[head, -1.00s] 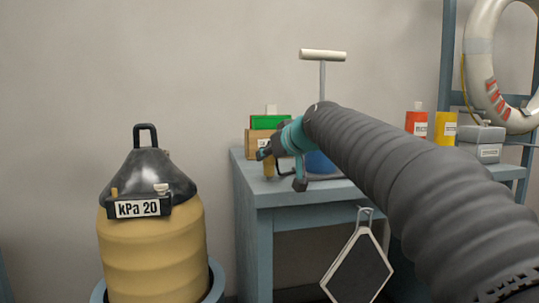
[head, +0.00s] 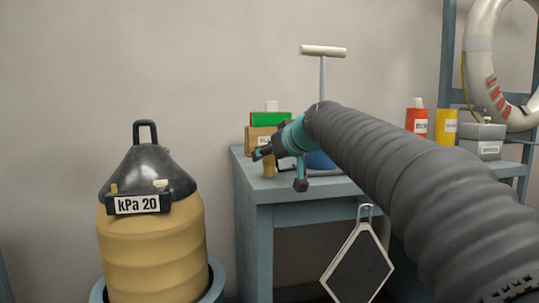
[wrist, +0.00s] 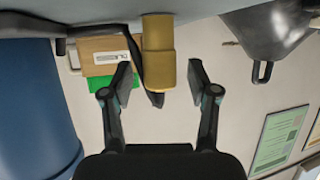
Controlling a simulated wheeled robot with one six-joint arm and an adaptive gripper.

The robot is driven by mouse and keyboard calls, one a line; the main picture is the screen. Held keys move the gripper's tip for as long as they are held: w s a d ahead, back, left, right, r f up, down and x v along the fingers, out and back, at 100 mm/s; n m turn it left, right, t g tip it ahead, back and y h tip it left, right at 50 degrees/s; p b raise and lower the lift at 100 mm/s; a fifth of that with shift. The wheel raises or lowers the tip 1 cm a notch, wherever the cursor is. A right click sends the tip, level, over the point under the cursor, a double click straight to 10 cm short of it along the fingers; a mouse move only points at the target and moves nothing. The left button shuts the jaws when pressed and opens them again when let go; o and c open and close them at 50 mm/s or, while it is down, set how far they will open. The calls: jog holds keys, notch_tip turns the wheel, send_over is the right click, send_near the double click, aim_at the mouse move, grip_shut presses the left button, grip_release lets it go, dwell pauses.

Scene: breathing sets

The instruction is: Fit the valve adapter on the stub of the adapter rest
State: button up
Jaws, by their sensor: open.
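A brass-coloured cylindrical piece, which looks like the valve adapter (head: 269,167), stands upright near the left edge of the blue-grey table. In the wrist view, which is upside down, the adapter (wrist: 158,55) has a wider end and lies between my fingertips, with gaps on both sides. My gripper (head: 279,167) is open and close to it; it also shows in the wrist view (wrist: 160,80). I cannot make out the adapter rest or its stub for certain; the piece's lower end is unclear.
A wooden-coloured box (head: 261,137) with a green top stands behind the adapter. A blue cylinder with a T-handle (head: 322,54) is to the right. A yellow vessel (head: 150,245) with a black dome stands left of the table (head: 300,203).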

jog(key=v, duration=1.1)
jog(key=shift+s, duration=0.35)
jog(key=shift+d+r, duration=0.1)
jog(key=shift+r, duration=0.05)
jog(key=s+d+f+m+g+h+p, duration=0.2)
jog(key=s+d+f, duration=0.2)
jog(key=s+f, duration=0.5)
jog(key=s+d+f+m+g+h+p, duration=0.2)
jog(key=s+d+f, duration=0.3)
jog(key=s+f, duration=0.4)
jog(key=s+d+f+m+g+h+p, duration=0.1)
jog(key=s+d+f+m+h+p, duration=0.1)
jog(key=s+f, duration=0.8)
jog(key=shift+d+f+g+h+p, duration=0.45)
jog(key=shift+d+p, duration=0.35)
jog(key=shift+d, duration=0.4)
jog(key=shift+r, duration=0.15)
